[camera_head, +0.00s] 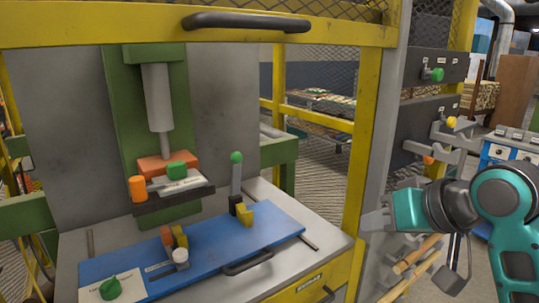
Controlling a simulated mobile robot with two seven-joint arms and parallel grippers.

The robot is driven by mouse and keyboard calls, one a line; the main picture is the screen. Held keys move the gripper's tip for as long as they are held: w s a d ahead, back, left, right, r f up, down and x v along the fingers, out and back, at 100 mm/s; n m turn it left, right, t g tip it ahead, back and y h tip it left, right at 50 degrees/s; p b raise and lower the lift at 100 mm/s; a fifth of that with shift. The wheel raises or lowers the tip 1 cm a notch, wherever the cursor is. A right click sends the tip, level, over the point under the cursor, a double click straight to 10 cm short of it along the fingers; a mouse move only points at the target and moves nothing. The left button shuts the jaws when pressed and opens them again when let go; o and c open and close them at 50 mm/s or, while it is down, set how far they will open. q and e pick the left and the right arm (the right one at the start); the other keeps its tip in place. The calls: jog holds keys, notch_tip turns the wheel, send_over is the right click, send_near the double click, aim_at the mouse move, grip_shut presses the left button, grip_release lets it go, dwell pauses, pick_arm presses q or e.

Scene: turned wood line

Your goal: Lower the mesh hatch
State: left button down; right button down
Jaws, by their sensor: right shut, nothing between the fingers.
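The mesh hatch (120,30) shows as a yellow bar across the top of the machine's front, with wire mesh above it at the upper right. Its upper part is cut off by the picture's edge. A dark handle (246,21) is fixed to the bar. The hatch is up and the opening below it is clear to the work space. My right gripper (367,222) is shut and empty, beside the yellow right post, below and to the right of the handle and apart from it. My left gripper is not in view.
Inside the opening are a grey press cylinder (158,100), a blue plate (200,250) and a green-knobbed lever (236,180). A yellow post (371,130) stands between my right gripper and the opening. Dark panels with knobs (437,75) and wooden rods (415,255) are at the right.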

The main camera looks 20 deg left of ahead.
jog(key=s+a+r+n+y, duration=0.1)
jog(key=a+r+n, duration=0.15)
jog(key=r, duration=0.85)
jog(key=s+a+r+n, duration=0.1)
jog(key=a+r, duration=0.2)
jog(key=r, duration=0.9)
jog(key=s+a+r+n, duration=0.2)
jog(key=s+a+r, duration=0.1)
jog(key=s+r, duration=1.3)
jog(key=w+d+x, duration=0.1)
jog(key=x, duration=1.2)
jog(key=shift+p, duration=0.3)
jog(key=shift+w+d+f+m, duration=0.1)
jog(key=shift+d+m, duration=0.05)
jog(key=shift+m, duration=0.1)
